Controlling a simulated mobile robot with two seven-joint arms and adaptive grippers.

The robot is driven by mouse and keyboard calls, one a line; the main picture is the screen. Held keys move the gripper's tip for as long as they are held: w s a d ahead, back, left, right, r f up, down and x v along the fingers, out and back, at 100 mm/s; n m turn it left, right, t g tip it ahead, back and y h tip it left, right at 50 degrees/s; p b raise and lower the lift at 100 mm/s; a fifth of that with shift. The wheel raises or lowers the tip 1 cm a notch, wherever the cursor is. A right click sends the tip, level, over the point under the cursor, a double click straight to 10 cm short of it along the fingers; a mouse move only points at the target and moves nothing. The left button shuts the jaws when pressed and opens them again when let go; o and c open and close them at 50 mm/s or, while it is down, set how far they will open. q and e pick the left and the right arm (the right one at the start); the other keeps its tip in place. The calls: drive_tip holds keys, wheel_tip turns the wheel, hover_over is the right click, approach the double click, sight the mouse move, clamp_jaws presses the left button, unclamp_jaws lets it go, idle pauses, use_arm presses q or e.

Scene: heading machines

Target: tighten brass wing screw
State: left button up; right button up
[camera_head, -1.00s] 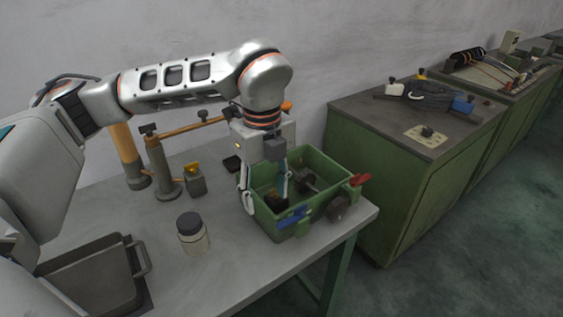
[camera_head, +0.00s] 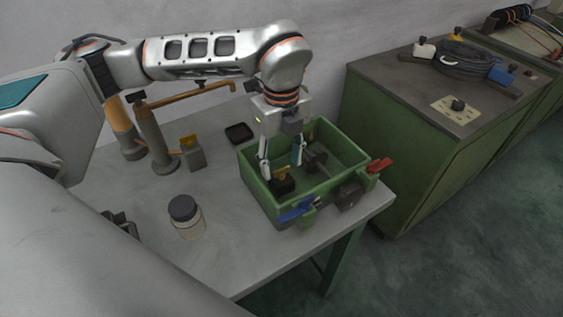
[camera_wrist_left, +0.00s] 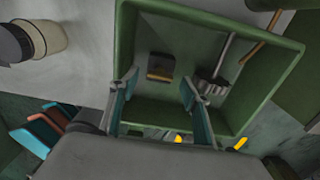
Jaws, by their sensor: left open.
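The brass wing screw (camera_head: 283,174) shows as a small brass-coloured piece on a dark block inside the green bin (camera_head: 258,190). In the left wrist view the brass-topped block (camera_wrist_left: 160,67) lies on the bin floor, just beyond and between the fingertips. My left gripper (camera_head: 281,166) points down into the bin, open and empty, one finger on each side of the screw. It also shows in the left wrist view (camera_wrist_left: 159,84). I see no contact; the exact height gap is hard to tell. My right gripper is not in view.
The bin also holds a dark part with a rod (camera_wrist_left: 212,82). A jar (camera_head: 186,218), a yellow-topped block (camera_head: 192,152) and a post with an orange arm (camera_head: 155,140) stand left. A green cabinet (camera_head: 400,150) is right.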

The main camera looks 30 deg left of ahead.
use_arm(q)
drive_tip(key=shift+f, duration=0.6)
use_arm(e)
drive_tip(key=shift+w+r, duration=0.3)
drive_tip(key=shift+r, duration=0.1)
use_arm(q)
drive_tip(key=c, duration=1.1)
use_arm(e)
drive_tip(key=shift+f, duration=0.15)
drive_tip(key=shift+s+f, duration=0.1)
